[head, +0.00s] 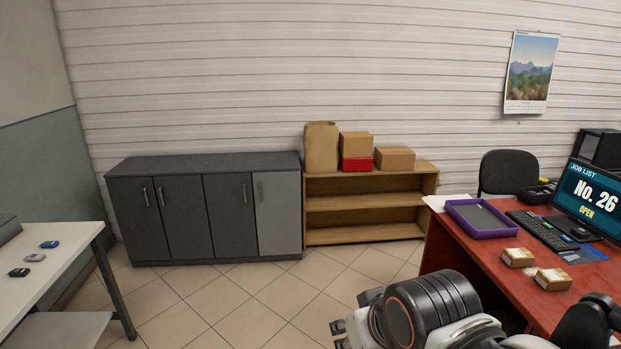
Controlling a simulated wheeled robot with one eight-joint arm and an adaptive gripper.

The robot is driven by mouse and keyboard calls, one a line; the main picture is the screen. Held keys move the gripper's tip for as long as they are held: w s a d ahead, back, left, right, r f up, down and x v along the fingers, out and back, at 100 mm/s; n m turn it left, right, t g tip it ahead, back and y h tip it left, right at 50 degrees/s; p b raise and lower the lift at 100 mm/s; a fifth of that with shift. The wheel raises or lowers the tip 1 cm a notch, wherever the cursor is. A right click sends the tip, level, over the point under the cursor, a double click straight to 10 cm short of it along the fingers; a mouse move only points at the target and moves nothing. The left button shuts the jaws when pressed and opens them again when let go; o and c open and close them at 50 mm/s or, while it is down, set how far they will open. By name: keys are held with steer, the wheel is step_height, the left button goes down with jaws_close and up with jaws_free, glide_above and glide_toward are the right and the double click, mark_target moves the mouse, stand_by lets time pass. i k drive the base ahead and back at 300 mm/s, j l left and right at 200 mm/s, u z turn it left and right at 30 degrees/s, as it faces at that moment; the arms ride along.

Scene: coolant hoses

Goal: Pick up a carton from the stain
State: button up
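Two small brown-and-white cartons lie on the red desk at the right: one carton (518,257) is farther back, and the other carton (553,279) is closer to me and to the right. A pale patch shows beside the nearer carton; I cannot tell whether it is a stain. No stain is clear elsewhere. My gripper (339,332) is partly in view at the bottom, beside my arm's dark round joint. It is left of the desk and apart from both cartons. Its finger opening cannot be made out.
The red desk (475,246) also holds a purple tray (481,218), a keyboard (541,231) and a monitor (590,198). A wooden shelf (365,202) with larger boxes and grey cabinets (180,215) line the wall. A white table (50,262) stands left. Tiled floor between is clear.

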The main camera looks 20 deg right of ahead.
mark_target(550, 281)
steer(key=i+l+z, duration=0.1)
steer(key=i+z, duration=0.6)
steer(key=z, duration=0.15)
steer(key=i+j+z, duration=0.15)
steer(key=i+z, duration=0.3)
steer(key=i+j+z, duration=0.2)
steer(key=z, duration=0.2)
steer(key=i+j+z, duration=0.1)
steer(key=i+z, duration=0.15)
steer(key=z, duration=0.15)
steer(key=i+j+z, duration=0.15)
steer(key=z, duration=0.25)
steer(key=i+j+z, duration=0.2)
steer(key=z, duration=0.15)
steer(key=i+j, duration=0.05)
